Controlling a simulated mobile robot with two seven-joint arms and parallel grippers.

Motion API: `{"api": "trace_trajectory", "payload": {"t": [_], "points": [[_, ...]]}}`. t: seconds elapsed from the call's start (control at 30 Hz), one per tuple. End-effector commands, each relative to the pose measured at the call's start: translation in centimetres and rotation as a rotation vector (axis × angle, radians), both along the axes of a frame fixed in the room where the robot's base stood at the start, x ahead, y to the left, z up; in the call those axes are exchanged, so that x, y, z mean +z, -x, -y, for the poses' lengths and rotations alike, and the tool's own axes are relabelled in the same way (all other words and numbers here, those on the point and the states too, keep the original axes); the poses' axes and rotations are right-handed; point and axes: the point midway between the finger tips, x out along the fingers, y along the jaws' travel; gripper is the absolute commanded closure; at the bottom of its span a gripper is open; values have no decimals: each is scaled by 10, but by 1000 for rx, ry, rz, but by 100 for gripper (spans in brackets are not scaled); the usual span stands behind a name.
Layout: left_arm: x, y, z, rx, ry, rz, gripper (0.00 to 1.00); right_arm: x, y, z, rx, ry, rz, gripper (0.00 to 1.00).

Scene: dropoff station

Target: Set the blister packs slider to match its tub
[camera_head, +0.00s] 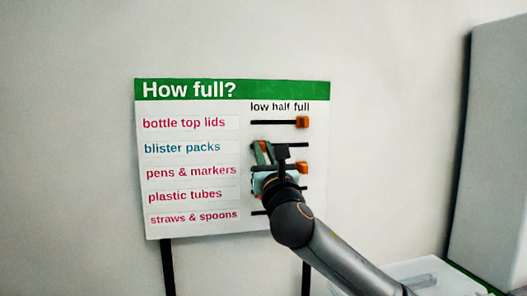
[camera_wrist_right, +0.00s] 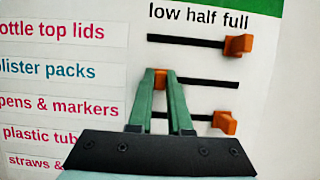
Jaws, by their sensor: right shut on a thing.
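The "How full?" board (camera_head: 190,230) carries a row labelled blister packs (camera_head: 182,147), with a black slider track (camera_wrist_right: 210,82). The track's orange knob (camera_wrist_right: 160,75) is at the low end, on the left. My right gripper (camera_head: 262,150) is shut on this knob, with its green fingers (camera_wrist_right: 160,88) on either side of it in the right wrist view. The gripper covers part of the lower tracks in the head view. I cannot identify the blister packs tub. My left gripper is not in view.
The bottle top lids knob (camera_head: 302,122) and the pens & markers knob (camera_head: 302,167) sit at the full end. The lowest two sliders are mostly hidden. A clear tub (camera_head: 415,268) stands at lower right, beside a large pale panel (camera_head: 495,150).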

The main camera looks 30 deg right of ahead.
Motion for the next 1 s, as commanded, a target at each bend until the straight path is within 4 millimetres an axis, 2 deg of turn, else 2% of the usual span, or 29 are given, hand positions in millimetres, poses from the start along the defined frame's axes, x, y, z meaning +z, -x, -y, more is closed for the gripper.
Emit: {"api": "trace_trajectory", "payload": {"t": [0.47,0.8,1.0], "points": [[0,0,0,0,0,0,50,-1,0,1,0,0,-2,100],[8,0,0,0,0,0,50,-1,10,43,-3,2,-5,100],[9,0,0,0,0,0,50,-2,12,48,1,-1,-4,100]]}}
